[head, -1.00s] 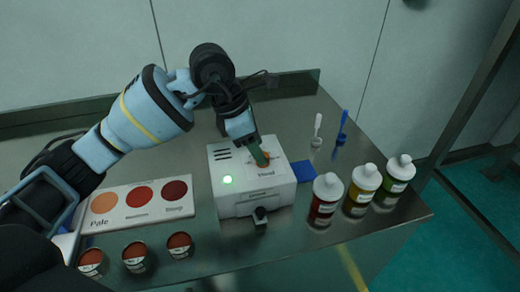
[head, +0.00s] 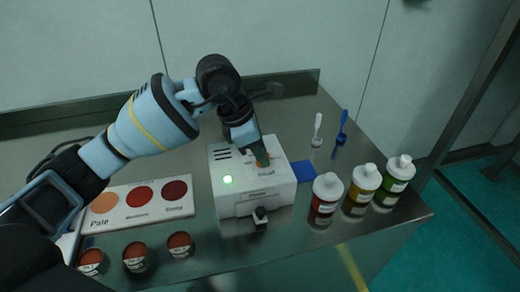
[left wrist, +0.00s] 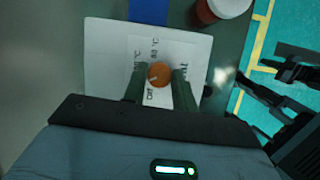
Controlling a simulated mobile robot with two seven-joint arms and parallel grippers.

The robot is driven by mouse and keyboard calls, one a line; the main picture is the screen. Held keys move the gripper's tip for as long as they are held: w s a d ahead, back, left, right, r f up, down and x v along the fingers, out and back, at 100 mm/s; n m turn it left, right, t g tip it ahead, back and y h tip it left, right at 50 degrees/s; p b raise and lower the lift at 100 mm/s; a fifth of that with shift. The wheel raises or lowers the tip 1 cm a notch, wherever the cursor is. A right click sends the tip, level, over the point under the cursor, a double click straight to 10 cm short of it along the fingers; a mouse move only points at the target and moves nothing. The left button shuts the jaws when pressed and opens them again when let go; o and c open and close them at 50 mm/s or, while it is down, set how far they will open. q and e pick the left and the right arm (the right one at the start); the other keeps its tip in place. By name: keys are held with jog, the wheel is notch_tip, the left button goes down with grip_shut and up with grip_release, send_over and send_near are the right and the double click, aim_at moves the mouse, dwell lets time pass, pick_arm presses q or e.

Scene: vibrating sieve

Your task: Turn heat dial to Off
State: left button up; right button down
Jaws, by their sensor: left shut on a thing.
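The white box-shaped device (head: 235,198) stands on the steel table, with a lit green light on its front left edge. The orange heat dial (left wrist: 159,74) sits on its top, with temperature marks and an Off mark printed around it in the left wrist view. My left gripper (head: 263,158) comes down onto the device top. In the left wrist view its two green fingers stand on either side of the dial, shut on it. In the head view the fingers hide most of the dial. My right gripper is not in view.
Red (head: 326,197), yellow (head: 362,190) and green (head: 395,184) bottles stand right of the device. A colour chart (head: 127,218) and small round pots (head: 134,257) lie to the left. A white brush (head: 317,130) and a blue one (head: 341,128) stand behind.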

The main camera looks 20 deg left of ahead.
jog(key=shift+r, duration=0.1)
